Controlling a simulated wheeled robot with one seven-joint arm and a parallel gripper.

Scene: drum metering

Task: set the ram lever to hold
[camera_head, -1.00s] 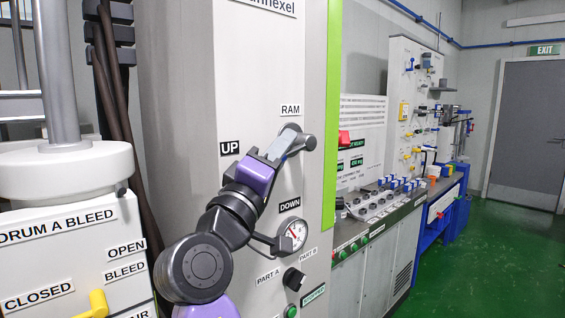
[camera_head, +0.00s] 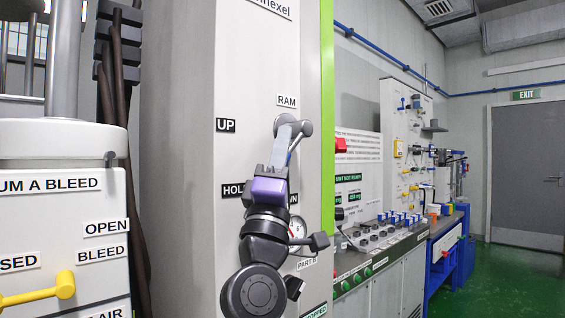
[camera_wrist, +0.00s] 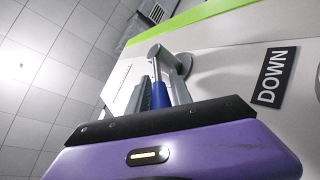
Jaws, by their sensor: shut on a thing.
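The ram lever is on the grey column under the RAM label (camera_head: 287,101). Its round hub (camera_head: 306,128) shows, and its arm runs from there down and slightly left into my gripper (camera_head: 284,148). In the wrist view, the blue grip of the lever (camera_wrist: 160,95) sits between the fingers of my gripper (camera_wrist: 161,92), which is shut on it. The UP label (camera_head: 225,125) is at upper left. The HOLD label (camera_head: 233,190) is at lower left, partly covered by my arm. The DOWN label is mostly hidden in the head view but plain in the wrist view (camera_wrist: 273,76).
A pressure gauge (camera_head: 298,229) is just right of my wrist, partly hidden. The drum bleed panel (camera_head: 60,215) with a yellow handle (camera_head: 64,285) stands at left. A red knob (camera_head: 341,145) is to the right. Green floor (camera_head: 515,260) lies clear at far right.

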